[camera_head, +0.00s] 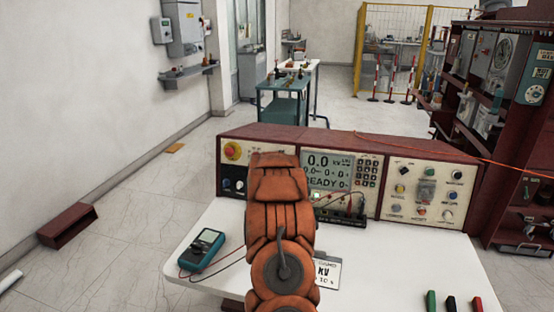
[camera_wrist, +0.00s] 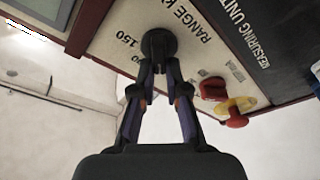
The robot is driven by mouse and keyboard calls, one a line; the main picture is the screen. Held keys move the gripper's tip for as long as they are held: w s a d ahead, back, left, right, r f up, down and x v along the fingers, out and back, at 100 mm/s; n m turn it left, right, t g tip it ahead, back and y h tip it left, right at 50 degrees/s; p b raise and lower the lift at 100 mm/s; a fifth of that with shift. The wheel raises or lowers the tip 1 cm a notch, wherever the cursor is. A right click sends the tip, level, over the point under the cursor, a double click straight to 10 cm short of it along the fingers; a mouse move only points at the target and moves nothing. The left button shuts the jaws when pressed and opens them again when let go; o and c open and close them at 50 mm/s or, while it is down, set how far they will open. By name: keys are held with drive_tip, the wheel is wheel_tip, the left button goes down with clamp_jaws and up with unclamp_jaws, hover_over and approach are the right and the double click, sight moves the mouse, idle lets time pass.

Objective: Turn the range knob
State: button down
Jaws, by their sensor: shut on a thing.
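In the wrist view the range knob (camera_wrist: 158,46) is a round black knob on the cream panel, beside the printed words "RANGE K" and the number 150. My gripper (camera_wrist: 159,62) is shut on it, with a fingertip at each side of the knob. The knob's pointer is hidden or too dark to read. In the head view my orange arm reaches to the control console (camera_head: 400,142) and hides the knob and my gripper. The console display (camera_head: 328,170) reads "0.0 kV" and "READY".
A red emergency button (camera_head: 232,151) sits on the console's left panel. A red knob (camera_wrist: 213,88) and a red-and-yellow part (camera_wrist: 236,112) stick out near my gripper. A teal multimeter (camera_head: 202,250) with leads lies on the white table (camera_head: 400,265), left of my arm.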

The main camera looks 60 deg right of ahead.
drive_tip(key=shift+f+n+y, duration=0.2)
drive_tip(key=shift+n+y, duration=0.2)
drive_tip(key=shift+n, duration=1.2)
drive_tip(key=c, duration=1.2)
unclamp_jaws()
drive_tip(key=shift+a, duration=0.1)
drive_tip(key=shift+a, duration=0.1)
drive_tip(key=shift+v, duration=5.9)
drive_tip(key=shift+s, duration=0.1)
